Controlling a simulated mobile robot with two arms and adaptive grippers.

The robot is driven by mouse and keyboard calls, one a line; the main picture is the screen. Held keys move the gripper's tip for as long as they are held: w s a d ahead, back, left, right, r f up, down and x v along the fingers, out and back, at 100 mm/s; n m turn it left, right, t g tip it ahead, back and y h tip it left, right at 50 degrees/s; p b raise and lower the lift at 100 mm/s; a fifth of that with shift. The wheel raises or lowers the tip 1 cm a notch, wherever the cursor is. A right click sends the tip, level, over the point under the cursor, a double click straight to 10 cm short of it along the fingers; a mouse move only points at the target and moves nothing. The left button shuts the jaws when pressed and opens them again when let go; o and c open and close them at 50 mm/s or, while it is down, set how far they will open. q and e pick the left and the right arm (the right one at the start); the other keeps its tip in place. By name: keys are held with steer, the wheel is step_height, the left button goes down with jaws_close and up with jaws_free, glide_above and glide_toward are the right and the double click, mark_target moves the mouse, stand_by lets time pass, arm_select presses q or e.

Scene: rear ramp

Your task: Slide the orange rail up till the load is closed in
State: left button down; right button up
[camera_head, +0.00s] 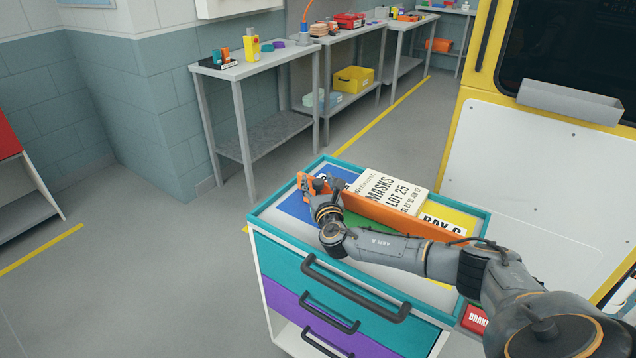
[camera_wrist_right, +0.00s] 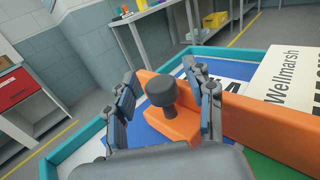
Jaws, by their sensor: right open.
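The orange rail (camera_head: 400,218) runs across the teal-edged cart top (camera_head: 262,213), on the near side of a white carton marked MASKS LOT 25 (camera_head: 385,189). In the right wrist view the rail (camera_wrist_right: 265,120) has an end block with a dark knob (camera_wrist_right: 160,92). My right gripper (camera_head: 316,190) is at that left end. Its fingers are apart, one on each side of the knob, in the wrist view (camera_wrist_right: 165,100); contact cannot be told. The carton (camera_wrist_right: 285,82) shows behind the rail; any gap between them is unclear. My left gripper is out of view.
Blue, green and yellow (camera_head: 452,218) bay areas mark the cart top; my right arm covers part of it. Dark handles (camera_head: 350,290) stick out from the drawers. A yellow-framed vehicle panel (camera_head: 530,180) stands to the right. Benches (camera_head: 255,68) line the wall; the left floor is clear.

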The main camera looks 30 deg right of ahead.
steer(key=shift+c, duration=0.2)
steer(key=c, duration=0.7)
jaws_close()
steer(key=s+a+p, duration=0.1)
steer(key=a, duration=0.1)
steer(key=a+p, duration=0.1)
steer(key=a, duration=0.1)
steer(key=s+a+p, duration=0.1)
steer(key=a, duration=0.1)
steer(key=shift+s+a, duration=0.3)
steer(key=shift+s, duration=0.05)
steer(key=shift+f, duration=0.1)
steer(key=o, duration=0.7)
jaws_free()
steer(key=shift+o, duration=0.2)
steer(key=shift+d, duration=0.1)
